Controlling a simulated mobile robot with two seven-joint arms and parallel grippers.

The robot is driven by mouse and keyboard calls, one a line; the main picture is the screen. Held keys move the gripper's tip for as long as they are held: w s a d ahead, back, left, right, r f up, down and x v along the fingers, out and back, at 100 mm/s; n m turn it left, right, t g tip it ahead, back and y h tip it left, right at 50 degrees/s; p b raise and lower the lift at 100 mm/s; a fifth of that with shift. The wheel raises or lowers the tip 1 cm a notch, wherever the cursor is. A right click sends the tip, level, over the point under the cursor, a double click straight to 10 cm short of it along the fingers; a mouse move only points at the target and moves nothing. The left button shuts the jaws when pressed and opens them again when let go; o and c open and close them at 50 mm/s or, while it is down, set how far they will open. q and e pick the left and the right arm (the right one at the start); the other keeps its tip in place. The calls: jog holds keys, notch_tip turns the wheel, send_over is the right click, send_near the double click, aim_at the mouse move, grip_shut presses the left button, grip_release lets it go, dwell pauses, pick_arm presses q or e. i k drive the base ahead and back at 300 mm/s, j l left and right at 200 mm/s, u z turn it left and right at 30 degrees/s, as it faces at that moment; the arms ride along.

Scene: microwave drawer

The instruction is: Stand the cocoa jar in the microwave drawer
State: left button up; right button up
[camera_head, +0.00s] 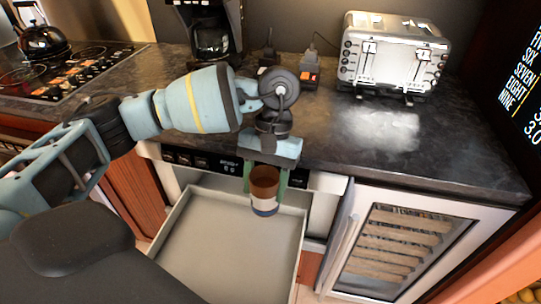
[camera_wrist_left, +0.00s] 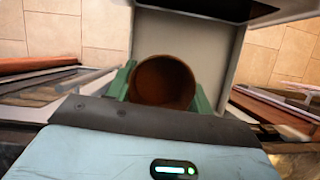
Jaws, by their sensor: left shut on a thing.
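The cocoa jar (camera_head: 265,190) is a small cylinder with a brown upper part and a white and blue lower part. My left gripper (camera_head: 265,178) is shut on it, with a green finger on each side, and the jar hangs upright. It shows at the right back part of the open microwave drawer (camera_head: 229,240), below the counter front. I cannot tell whether its base touches the drawer floor. In the left wrist view the jar (camera_wrist_left: 162,82) is seen from above as a round brown top between the fingers, with the pale drawer (camera_wrist_left: 185,35) beyond. My right gripper is not in view.
The drawer looks otherwise empty. A wine cooler (camera_head: 395,245) stands right of it. On the dark counter (camera_head: 440,150) are a toaster (camera_head: 392,55), a coffee maker (camera_head: 208,35) and a stove (camera_head: 60,75) with a kettle (camera_head: 42,38).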

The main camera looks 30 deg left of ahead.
aim_at(218, 278)
jog(key=k+j+z, duration=0.2)
jog(key=j+z, duration=0.15)
jog(key=j, duration=0.15)
jog(key=k+j+z, duration=0.35)
jog(key=j, duration=0.15)
jog(key=k+j+z, duration=0.2)
jog(key=j+z, duration=0.15)
